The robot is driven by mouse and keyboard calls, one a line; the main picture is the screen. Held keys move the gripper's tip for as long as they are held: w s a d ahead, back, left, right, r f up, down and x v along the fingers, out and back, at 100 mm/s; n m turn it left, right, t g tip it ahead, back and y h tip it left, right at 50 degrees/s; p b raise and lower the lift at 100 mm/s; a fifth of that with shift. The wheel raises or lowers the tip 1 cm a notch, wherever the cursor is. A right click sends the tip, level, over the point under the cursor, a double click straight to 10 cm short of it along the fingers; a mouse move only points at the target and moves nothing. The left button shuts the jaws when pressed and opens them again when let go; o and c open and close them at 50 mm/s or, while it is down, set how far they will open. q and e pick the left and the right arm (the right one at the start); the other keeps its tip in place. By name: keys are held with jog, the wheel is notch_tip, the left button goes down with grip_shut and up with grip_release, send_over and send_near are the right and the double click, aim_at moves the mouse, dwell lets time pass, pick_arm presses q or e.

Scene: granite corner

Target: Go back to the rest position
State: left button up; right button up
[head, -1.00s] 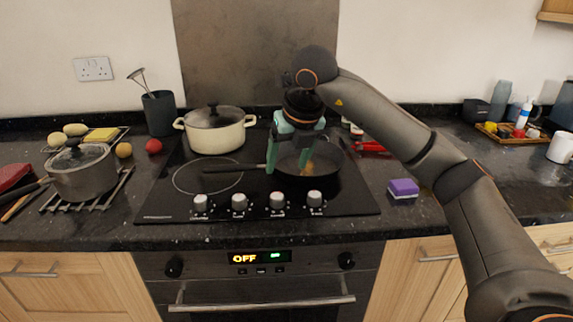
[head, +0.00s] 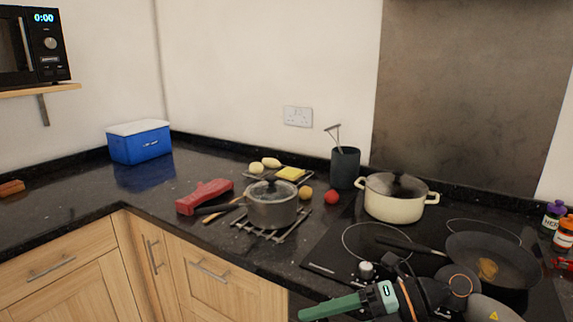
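My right gripper (head: 330,308) shows its green finger at the bottom, pointing left, in front of the hob's near edge. The view does not show whether its fingers are apart, and I see nothing held in it. The wrist and arm run off to the lower right. My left gripper is not in view. The dark frying pan (head: 500,262) sits on the right of the hob (head: 335,250), its handle pointing left. A small golden-brown piece (head: 487,269) lies in the pan.
A cream pot (head: 393,206) stands on the hob's back left. A grey lidded saucepan (head: 271,208) sits on a wire rack, near a red item (head: 205,196). An orange-yellow ball (head: 305,194) and red ball (head: 331,197) lie behind. A blue cooler box (head: 139,146) stands in the left corner; counter around it is clear.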

jog(key=s+a+r+m+t+y+p, duration=0.1)
jog(key=a+r+m+t+y, duration=0.15)
jog(key=m+y, duration=0.2)
jog(key=w+d+f+m+t+h+p, duration=0.1)
jog(key=d+f+m+t+h, duration=0.35)
jog(key=m+t, duration=0.4)
jog(key=w+d+f+m+t+h+p, duration=0.1)
jog(key=d+f+m+t+h+p, duration=0.25)
jog(key=m, duration=0.85)
jog(key=s+d+f+m+h, duration=0.2)
jog(key=s+f+m+h, duration=0.1)
jog(key=f, duration=0.3)
jog(key=s+d+f+m+h, duration=0.1)
jog(key=s+f+m+h, duration=0.15)
jog(key=f, duration=0.35)
jog(key=s+d+f+m+g+h, duration=0.2)
jog(key=s+f+m+g, duration=0.2)
jog(key=s+f, duration=0.6)
jog(key=shift+s+g, duration=0.8)
jog(key=shift+g, duration=0.25)
